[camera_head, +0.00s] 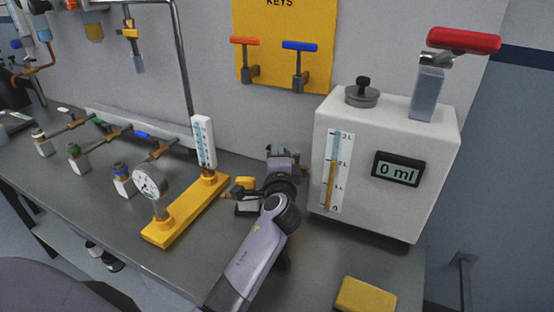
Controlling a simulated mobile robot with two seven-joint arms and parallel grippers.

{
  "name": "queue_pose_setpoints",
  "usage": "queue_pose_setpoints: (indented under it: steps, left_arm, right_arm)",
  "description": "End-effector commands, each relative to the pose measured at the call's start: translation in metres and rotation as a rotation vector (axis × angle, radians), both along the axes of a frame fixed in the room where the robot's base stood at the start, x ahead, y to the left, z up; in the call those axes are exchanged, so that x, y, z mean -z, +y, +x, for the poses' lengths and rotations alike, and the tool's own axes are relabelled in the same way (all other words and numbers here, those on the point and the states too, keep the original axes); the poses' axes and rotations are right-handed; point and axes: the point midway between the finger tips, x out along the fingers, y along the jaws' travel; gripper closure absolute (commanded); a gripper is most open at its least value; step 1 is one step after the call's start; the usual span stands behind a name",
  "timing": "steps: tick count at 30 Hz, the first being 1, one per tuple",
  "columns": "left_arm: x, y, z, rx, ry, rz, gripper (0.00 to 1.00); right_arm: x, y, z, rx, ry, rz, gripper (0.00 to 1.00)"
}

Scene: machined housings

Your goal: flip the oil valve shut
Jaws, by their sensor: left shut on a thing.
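The white oil tank (385,212) stands at the right of the bench, with a level scale (331,180) and a display (398,170) reading 0 ml. A small brass fitting (304,170) shows at its left side. A yellow part (245,182), seemingly the oil valve's handle, shows just left of my wrist. My left gripper (262,188) is beside it, left of the tank, and shut on what seems to be the valve. My own wrist hides most of the grip and the valve's exact angle. My right gripper is not in view.
A yellow gauge stand (187,212) is close on the left. A yellow sponge (365,296) lies at the front right. Red (245,41) and blue (300,46) keys hang on the yellow board (285,75). A red-handled lever (463,40) tops the tank. Several small valves line the left.

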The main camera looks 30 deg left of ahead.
Motion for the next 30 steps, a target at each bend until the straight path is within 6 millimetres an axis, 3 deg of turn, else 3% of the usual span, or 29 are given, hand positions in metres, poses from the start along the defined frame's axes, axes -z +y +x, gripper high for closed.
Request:
queue_pose_setpoints:
  steps: [3, 13, 15, 16, 30]
  left_arm:
    - [0.0007, -0.0001, -0.0013, -0.032, -0.002, 0.0, 1.0]
    - [-0.0016, 0.0, -0.0019, -0.04, -0.002, 0.001, 1.0]
    - [-0.0016, 0.0, -0.0019, -0.04, -0.002, 0.001, 0.68]
    - [-0.0015, 0.0, -0.0019, -0.04, -0.002, 0.001, 0.65]
    - [-0.0008, 0.0003, -0.0017, -0.038, -0.001, 0.001, 0.65]
  right_arm:
    - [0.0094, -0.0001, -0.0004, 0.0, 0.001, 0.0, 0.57]
    - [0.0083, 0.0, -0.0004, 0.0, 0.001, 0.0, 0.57]
    - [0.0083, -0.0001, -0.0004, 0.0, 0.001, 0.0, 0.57]
    - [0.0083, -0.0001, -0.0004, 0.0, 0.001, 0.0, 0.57]
    - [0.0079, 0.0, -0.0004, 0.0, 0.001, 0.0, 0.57]
